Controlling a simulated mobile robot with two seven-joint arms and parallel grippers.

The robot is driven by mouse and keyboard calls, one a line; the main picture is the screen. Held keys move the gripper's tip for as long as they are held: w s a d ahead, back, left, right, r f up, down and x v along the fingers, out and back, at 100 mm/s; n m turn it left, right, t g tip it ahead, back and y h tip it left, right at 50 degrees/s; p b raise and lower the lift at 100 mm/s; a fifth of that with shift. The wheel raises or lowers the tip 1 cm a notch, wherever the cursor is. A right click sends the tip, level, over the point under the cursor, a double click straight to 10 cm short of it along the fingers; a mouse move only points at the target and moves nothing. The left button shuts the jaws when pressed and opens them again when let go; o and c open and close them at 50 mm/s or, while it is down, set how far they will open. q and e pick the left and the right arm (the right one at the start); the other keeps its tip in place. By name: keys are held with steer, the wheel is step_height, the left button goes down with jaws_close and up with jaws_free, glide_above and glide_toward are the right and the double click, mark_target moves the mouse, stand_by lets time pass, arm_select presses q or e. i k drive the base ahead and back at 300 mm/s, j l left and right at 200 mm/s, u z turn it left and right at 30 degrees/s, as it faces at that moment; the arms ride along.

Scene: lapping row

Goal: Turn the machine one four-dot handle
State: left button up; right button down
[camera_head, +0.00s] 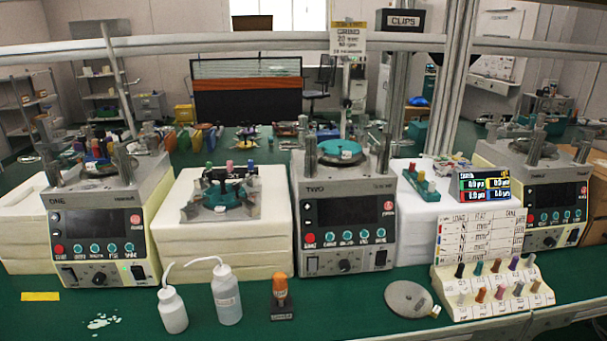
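Machine one (103,222), a cream and grey lapping unit labelled "ONE", stands at the left on the green bench. Its dark display, row of teal buttons, red button and black knob (99,279) face me. Grey posts and small coloured parts show around its top; some of the colours may belong to things behind it. Any dots on its handles are too small to make out, so I cannot tell which one is the four-dot handle. Neither of my grippers is in view.
Machine two (343,222) stands in the middle, and a third machine (543,200) at the right. Two white bottles (226,296), an amber-topped bottle (280,291), a grey disc (408,298) and a peg rack (492,292) occupy the bench front. A pale spill (101,321) lies at front left.

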mark_target(86, 130)
steer(key=j+z, duration=0.1)
steer(key=j, duration=0.35)
steer(key=k+j+z, duration=0.1)
steer(key=j, duration=0.35)
steer(key=k+j, duration=0.15)
steer(key=j, duration=0.3)
steer(key=k+j+z, duration=0.15)
steer(key=j, duration=0.3)
steer(key=j+z, duration=0.1)
steer(key=j, duration=0.3)
steer(key=k+j+z, duration=0.1)
steer(key=j, duration=0.3)
steer(key=k+j+z, duration=0.1)
steer(key=k+j, duration=0.15)
steer(key=j, duration=0.15)
